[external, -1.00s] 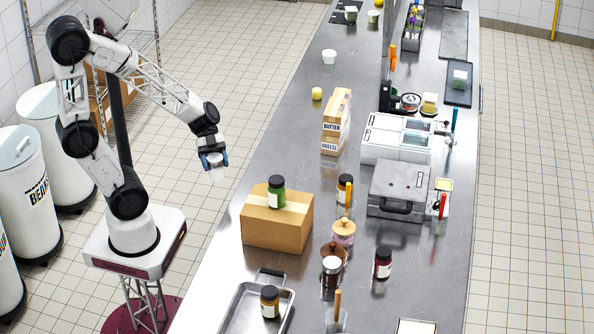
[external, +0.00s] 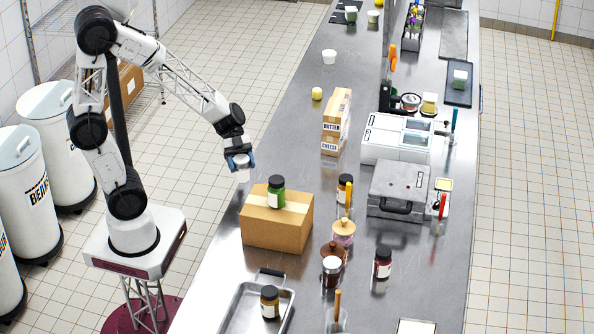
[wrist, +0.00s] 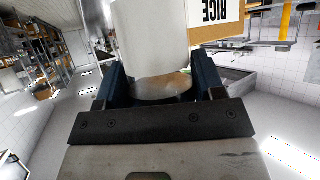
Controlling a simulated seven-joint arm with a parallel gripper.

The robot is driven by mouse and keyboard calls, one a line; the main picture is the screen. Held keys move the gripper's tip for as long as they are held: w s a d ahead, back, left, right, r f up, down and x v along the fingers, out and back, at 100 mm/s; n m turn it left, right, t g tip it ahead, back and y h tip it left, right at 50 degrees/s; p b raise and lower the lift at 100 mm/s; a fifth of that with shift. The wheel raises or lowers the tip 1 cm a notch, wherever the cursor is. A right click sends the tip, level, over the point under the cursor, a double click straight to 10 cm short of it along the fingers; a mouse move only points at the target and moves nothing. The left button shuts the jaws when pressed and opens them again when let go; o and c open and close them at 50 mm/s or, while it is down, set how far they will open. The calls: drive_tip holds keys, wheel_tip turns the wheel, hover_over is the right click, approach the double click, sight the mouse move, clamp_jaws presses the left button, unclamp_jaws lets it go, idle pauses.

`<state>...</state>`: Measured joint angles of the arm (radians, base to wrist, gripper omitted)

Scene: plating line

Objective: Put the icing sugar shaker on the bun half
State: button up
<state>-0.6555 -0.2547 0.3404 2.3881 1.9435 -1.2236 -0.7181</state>
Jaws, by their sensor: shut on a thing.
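My gripper (external: 240,163) is shut on a white cylinder, which I take to be the icing sugar shaker (external: 243,175). It is held in the air near the counter's left edge, behind the cardboard box. In the wrist view the shaker (wrist: 152,45) is a pale cylinder between the two dark blue fingers of my gripper (wrist: 158,85), with a metallic-looking end near the palm.
A cardboard box (external: 262,228) with a green jar (external: 276,192) on top stands near the gripper. Butter and cheese boxes (external: 335,122), a pale yellow round thing (external: 317,94) and a white cup (external: 329,57) stand farther back. Counter between them is bare. A metal tray (external: 241,311) lies in front.

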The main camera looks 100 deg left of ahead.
drive_tip(key=w+a, duration=0.2)
drive_tip(key=w, duration=0.4)
drive_tip(key=shift+w+f, duration=0.35)
drive_tip(key=shift+w, duration=0.05)
drive_tip(key=shift+f, duration=0.1)
drive_tip(key=shift+f, duration=1.65)
drive_tip(key=shift+f, duration=0.15)
drive_tip(key=o, duration=1)
drive_tip(key=shift+r, duration=0.2)
drive_tip(key=v, duration=1.2)
